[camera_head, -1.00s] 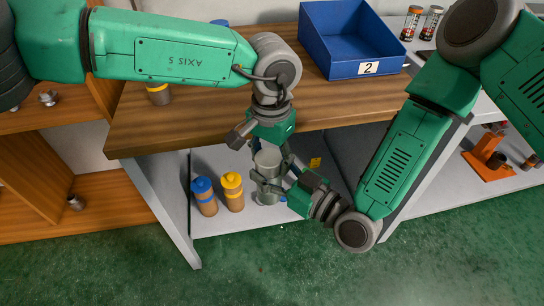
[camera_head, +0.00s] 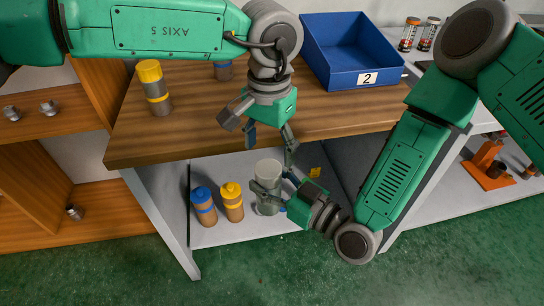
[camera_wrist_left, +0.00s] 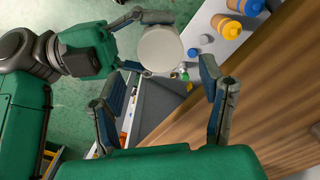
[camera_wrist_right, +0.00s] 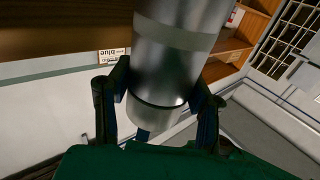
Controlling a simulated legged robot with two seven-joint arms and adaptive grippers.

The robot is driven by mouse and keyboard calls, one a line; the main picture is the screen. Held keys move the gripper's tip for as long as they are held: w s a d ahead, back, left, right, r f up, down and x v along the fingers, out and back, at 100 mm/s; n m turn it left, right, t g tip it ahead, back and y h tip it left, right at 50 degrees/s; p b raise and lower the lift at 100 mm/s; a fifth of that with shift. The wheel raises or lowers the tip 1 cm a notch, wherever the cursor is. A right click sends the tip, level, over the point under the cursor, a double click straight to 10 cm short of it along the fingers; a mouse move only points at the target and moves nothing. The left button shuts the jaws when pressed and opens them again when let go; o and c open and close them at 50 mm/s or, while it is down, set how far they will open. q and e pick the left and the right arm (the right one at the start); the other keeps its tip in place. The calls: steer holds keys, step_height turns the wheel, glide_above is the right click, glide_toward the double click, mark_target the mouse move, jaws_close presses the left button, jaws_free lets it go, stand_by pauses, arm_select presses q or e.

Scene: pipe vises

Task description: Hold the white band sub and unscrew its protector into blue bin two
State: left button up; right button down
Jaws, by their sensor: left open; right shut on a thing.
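My right gripper (camera_head: 272,195) is shut on an upright grey metal sub (camera_head: 268,172) in front of the bench. In the right wrist view the sub (camera_wrist_right: 168,70) lies between the fingers and shows a pale band around it. My left gripper (camera_head: 268,142) is open and empty, pointing down just above the sub. In the left wrist view the round, pale end of the sub (camera_wrist_left: 160,48) faces the camera beyond the open fingers. The blue bin (camera_head: 338,74) labelled 2 stands empty on the bench.
Blue-capped (camera_head: 203,206) and yellow-capped (camera_head: 232,201) bottles stand on the lower shelf left of the sub. An orange vise (camera_head: 487,165) is at right.

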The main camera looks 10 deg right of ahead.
mark_target(269, 167)
arm_select(q)
steer(key=shift+a+r, duration=0.1)
steer(key=shift+r, duration=0.5)
steer(key=shift+s+f, duration=0.1)
steer(key=shift+f, duration=3.8)
steer(key=c, duration=1.2)
steer(key=shift+n, duration=1.6)
steer(key=o, duration=1.3)
steer(key=shift+r, duration=0.1)
